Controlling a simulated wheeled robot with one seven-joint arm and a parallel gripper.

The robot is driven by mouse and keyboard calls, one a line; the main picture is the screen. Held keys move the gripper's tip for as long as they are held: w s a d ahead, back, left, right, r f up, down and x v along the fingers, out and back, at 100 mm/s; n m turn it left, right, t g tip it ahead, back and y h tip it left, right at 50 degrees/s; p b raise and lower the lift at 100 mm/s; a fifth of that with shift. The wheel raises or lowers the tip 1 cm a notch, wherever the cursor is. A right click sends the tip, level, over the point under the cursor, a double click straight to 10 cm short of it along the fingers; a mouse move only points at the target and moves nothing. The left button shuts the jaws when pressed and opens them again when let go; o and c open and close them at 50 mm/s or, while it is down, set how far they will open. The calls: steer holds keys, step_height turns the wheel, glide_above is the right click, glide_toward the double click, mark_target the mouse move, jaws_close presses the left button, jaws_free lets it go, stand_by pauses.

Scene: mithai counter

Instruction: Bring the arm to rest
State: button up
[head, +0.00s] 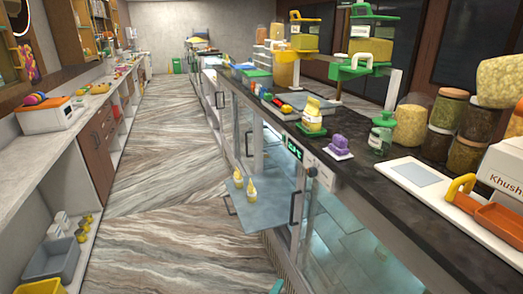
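I do not see my gripper or any clear part of my arm in the head view. Whether it is open or holds something is hidden. A small green piece (278,286) shows at the bottom edge, and I cannot tell what it is.
A dark counter (400,205) runs along the right, bearing jars, a green bottle (381,132) and an orange tray (500,222). A pulled-out shelf (250,214) with yellow bottles (251,189) juts into the aisle. A cabinet counter (35,160) lines the left. The aisle floor (160,165) between is clear.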

steer(key=s+a+f+m+t+y, duration=0.1)
steer(key=s+a+f+m+y, duration=0.15)
steer(key=s, duration=0.75)
steer(key=s+a+f+m+y, duration=0.15)
steer(key=s+m, duration=0.25)
steer(key=s, duration=0.7)
steer(key=s+a+r+m+t, duration=0.1)
steer(key=s+r+m, duration=0.4)
steer(key=s, duration=0.4)
steer(key=s+a+r+m, duration=0.1)
steer(key=s+r+m, duration=0.4)
steer(key=s, duration=0.5)
step_height(320, 180, up, 2)
steer(key=shift+t+y, duration=0.4)
